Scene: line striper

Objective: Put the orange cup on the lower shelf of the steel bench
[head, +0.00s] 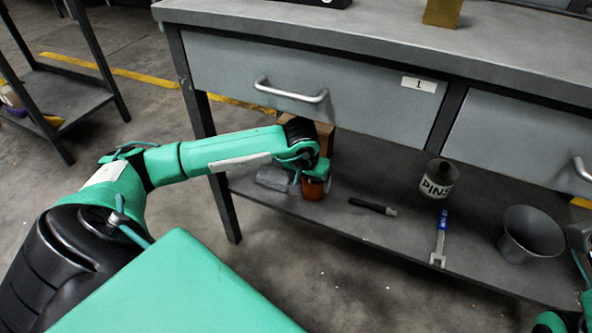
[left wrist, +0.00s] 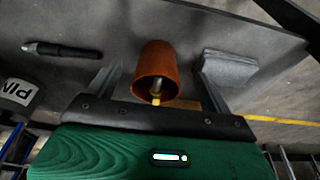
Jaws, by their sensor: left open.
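The orange cup (head: 313,189) is on the lower shelf (head: 345,222) of the steel bench, near its left end and front edge. In the left wrist view the cup (left wrist: 156,68) lies between the two spread fingers, with gaps on both sides. Something with a yellow tip shows in its mouth. My left gripper (head: 314,174) is open at the cup, and its hand hides the cup's upper part in the head view. My right gripper does not show; only bits of my right arm appear at the right edge.
A grey block (head: 274,178) is left of the cup, with a brown box (head: 325,136) behind. A black-handled tool (head: 372,207), PINS can (head: 438,178), blue-handled wrench (head: 440,238) and grey bucket (head: 531,234) stand or lie to the right. The drawer (head: 300,85) overhangs the shelf.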

